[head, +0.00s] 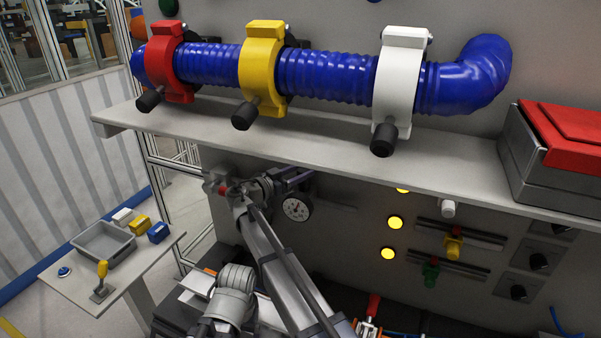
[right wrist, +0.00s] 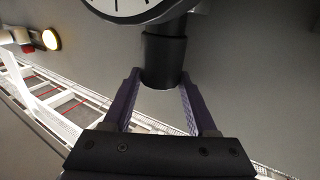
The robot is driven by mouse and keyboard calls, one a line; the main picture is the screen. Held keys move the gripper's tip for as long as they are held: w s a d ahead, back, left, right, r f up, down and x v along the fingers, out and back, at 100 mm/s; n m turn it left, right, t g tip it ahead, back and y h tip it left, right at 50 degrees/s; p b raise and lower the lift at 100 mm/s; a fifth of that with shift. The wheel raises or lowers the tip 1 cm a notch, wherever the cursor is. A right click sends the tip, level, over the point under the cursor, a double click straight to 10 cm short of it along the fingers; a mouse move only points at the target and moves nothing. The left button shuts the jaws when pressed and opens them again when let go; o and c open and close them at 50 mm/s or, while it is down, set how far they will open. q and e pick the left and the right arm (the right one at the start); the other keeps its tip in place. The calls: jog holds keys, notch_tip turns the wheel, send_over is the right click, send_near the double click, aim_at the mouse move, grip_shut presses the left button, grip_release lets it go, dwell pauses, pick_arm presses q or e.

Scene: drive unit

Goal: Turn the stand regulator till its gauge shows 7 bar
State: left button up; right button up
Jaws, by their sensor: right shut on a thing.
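The round white-faced gauge (head: 297,208) of the stand regulator is on the grey panel under the shelf. Its needle and figures are too small to read in the head view. In the right wrist view only the lower edge of the gauge (right wrist: 135,12) shows, cut off at the top. The black regulator knob (right wrist: 163,62) hangs below it there. My right gripper (right wrist: 161,100) is shut on this knob, with a purple finger on each side. In the head view my right gripper (head: 301,180) is just above the gauge and hides the knob. My left gripper is not in view.
A shelf (head: 330,148) with a blue hose (head: 340,75) in red, yellow and white clamps overhangs my right arm. A side table (head: 75,285) with a grey bin stands left.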

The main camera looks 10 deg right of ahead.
dwell(0.4)
jog(key=o, duration=1.1)
jog(key=shift+s, duration=0.1)
